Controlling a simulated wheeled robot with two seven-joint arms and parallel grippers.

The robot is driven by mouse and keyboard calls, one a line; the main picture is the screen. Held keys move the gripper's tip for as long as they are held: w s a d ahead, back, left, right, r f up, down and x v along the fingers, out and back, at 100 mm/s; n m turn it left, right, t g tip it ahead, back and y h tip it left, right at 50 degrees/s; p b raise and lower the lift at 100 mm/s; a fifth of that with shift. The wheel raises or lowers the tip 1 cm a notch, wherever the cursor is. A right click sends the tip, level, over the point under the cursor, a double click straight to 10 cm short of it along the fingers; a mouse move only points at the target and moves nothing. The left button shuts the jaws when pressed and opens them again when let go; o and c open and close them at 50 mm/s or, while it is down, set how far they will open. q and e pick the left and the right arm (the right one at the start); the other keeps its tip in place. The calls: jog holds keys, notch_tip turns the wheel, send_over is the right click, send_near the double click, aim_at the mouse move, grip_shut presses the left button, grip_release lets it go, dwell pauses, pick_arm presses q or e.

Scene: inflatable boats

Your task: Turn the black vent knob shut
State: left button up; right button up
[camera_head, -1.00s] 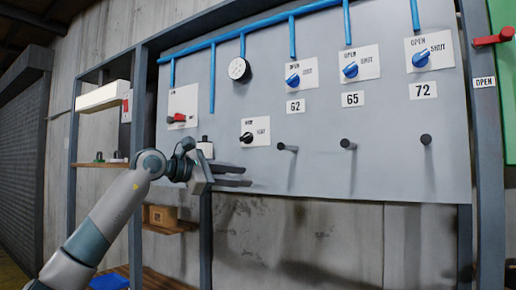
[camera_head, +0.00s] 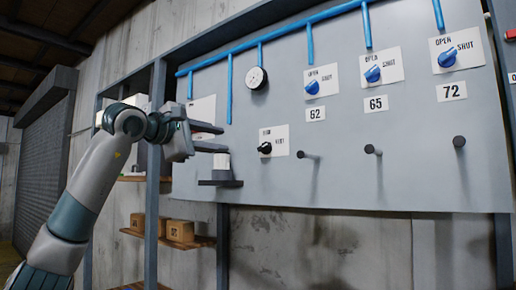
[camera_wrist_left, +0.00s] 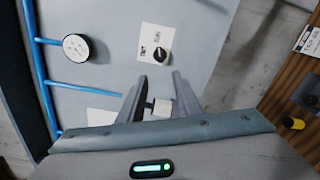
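The black vent knob (camera_head: 265,148) sits on a white label plate low on the grey panel (camera_head: 340,185). In the left wrist view the knob (camera_wrist_left: 160,54) is just beyond the fingertips, slightly above the gap between them. My left gripper (camera_head: 224,139) is open, its two fingers apart and pointing right. In the head view it is to the left of the knob and apart from it. The fingers also show in the left wrist view (camera_wrist_left: 159,77), with a white and dark fitting (camera_wrist_left: 160,107) visible between them. My right gripper is not in view.
Three blue knobs (camera_head: 373,74) are higher on the panel, with several black pegs (camera_head: 372,149) below. A round gauge (camera_head: 256,78) and blue pipes (camera_head: 309,44) are above. A white fitting with a dark ledge (camera_head: 219,182) is just below my gripper. Boxes (camera_head: 181,231) stand on a lower shelf.

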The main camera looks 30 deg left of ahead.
aim_at(261, 148)
pick_arm(q)
jog(key=w+p, duration=0.2)
jog(key=w, duration=0.3)
jog(key=w+d+p, duration=0.1)
jog(key=w+p, duration=0.1)
jog(key=w, duration=0.3)
jog(key=w+p, duration=0.2)
jog(key=w, duration=0.3)
jog(key=shift+w+d+r+p, duration=0.1)
jog(key=shift+w+d+p, duration=0.05)
jog(key=shift+w+p, duration=0.25)
jog(key=shift+w, duration=0.7)
grip_shut()
